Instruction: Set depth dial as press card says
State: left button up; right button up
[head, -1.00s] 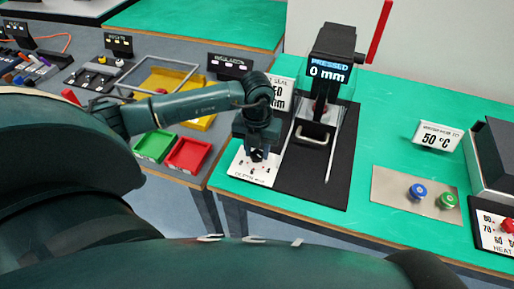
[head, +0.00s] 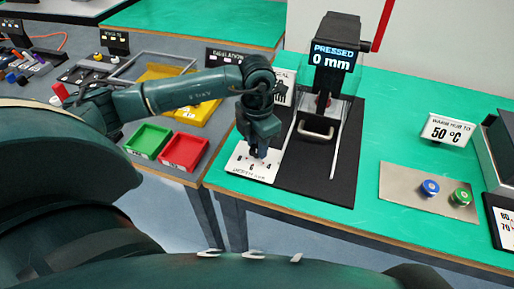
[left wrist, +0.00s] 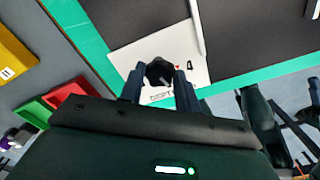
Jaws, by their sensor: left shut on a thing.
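The depth dial's black knob (left wrist: 160,72) sits between my gripper's fingers in the left wrist view, with a pale pointer line on it. The press card (head: 282,92) is mostly hidden behind my left arm. The press (head: 335,35) has a display reading "PRESSED 0 mm". My right gripper is not in view.
The press has a red lever (head: 382,25) and a metal handle (head: 316,133) on its black base. A "50 °C" card (head: 447,131) and a panel with blue and green knobs (head: 405,183) stand right. Green (head: 148,139) and red (head: 184,151) trays lie left.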

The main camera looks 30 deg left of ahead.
aim_at(257, 148)
pick_arm(q)
jog(key=shift+f+m+b, duration=0.1)
jog(key=shift+m+b, duration=0.6)
jog(key=shift+m, duration=0.4)
jog(key=shift+m+b, duration=0.35)
jog(key=shift+m, duration=0.15)
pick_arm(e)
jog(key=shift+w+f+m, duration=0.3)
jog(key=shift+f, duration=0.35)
pick_arm(q)
jog(key=shift+m, duration=0.3)
jog(key=o, duration=1)
jog(key=shift+c, duration=0.2)
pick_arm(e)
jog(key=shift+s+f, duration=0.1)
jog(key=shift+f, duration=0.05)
pick_arm(q)
jog(key=shift+r, duration=0.2)
notch_tip(257, 148, up, 13)
